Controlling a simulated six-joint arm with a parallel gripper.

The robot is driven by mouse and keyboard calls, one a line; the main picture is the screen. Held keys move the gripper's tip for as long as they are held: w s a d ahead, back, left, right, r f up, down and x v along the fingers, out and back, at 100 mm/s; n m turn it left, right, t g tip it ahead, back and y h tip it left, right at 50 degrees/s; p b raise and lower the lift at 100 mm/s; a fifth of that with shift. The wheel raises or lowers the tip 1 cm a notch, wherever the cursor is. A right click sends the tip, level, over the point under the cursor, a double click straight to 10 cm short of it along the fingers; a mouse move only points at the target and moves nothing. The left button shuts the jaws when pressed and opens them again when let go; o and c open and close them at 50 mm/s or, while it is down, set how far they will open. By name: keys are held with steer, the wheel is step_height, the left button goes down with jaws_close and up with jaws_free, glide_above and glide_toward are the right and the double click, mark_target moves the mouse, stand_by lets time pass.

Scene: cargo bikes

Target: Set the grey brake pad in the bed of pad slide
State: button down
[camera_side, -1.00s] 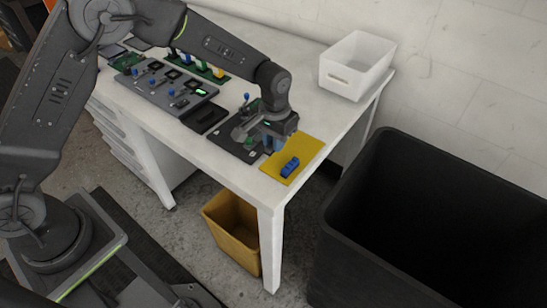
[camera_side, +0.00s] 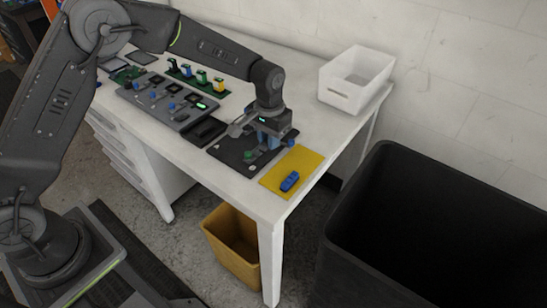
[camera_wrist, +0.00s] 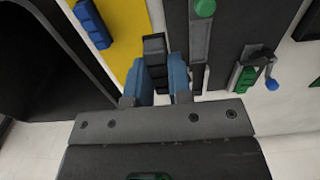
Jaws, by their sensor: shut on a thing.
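My gripper (camera_wrist: 163,68) has two blue fingers shut on the grey brake pad (camera_wrist: 154,46), a dark ribbed block sticking out past the fingertips in the wrist view. In the side view my gripper (camera_side: 268,142) is over the right part of a dark plate (camera_side: 228,152), near the yellow mat; the pad cannot be made out there. On the plate, a grey rail with a green knob (camera_wrist: 204,8) lies just right of the fingers; I take this as the pad slide. Its bed is not clearly visible. Whether the pad touches anything below cannot be told.
A blue pad (camera_side: 290,181) lies on the yellow mat (camera_side: 272,181). A small clamp with a blue-tipped handle (camera_wrist: 271,84) is on the plate's right. A control panel (camera_side: 165,100) stands left, a white bin (camera_side: 345,98) at the back. The table edge is close.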

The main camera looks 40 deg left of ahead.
steer(key=w+a, duration=0.2)
steer(key=a, duration=0.3)
steer(key=shift+w+a+f, duration=0.1)
steer(key=shift+w+a, duration=0.05)
steer(key=shift+w, duration=0.25)
steer(key=shift+f, duration=2)
steer(key=shift+f, duration=0.95)
steer(key=c, duration=1)
jaws_free()
steer(key=shift+o, duration=0.2)
